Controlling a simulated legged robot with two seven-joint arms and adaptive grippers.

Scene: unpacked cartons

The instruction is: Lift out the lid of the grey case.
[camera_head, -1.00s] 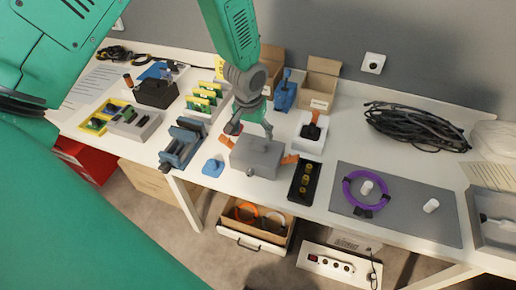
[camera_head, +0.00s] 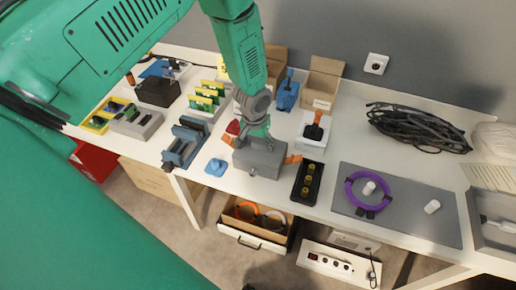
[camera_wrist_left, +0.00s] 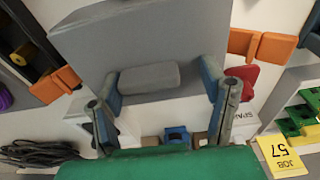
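The grey case (camera_head: 260,160) stands near the front edge of the table in the head view. Its flat grey top (camera_wrist_left: 140,35) fills the upper part of the left wrist view, with a rounded grey handle (camera_wrist_left: 150,77) on it. My left gripper (camera_head: 254,138) is just above the case top. In the wrist view its two fingers are spread on either side of the handle, the left one close to it and the right one with a gap. The lid's seam is not clear. My right gripper is not in view.
Orange pieces (camera_head: 292,159) sit at both sides of the case. A black tray with brass parts (camera_head: 308,183) is close on its right, a small blue block (camera_head: 216,167) on its left. A blue vise (camera_head: 184,142) stands further left. A grey mat (camera_head: 400,215) lies right.

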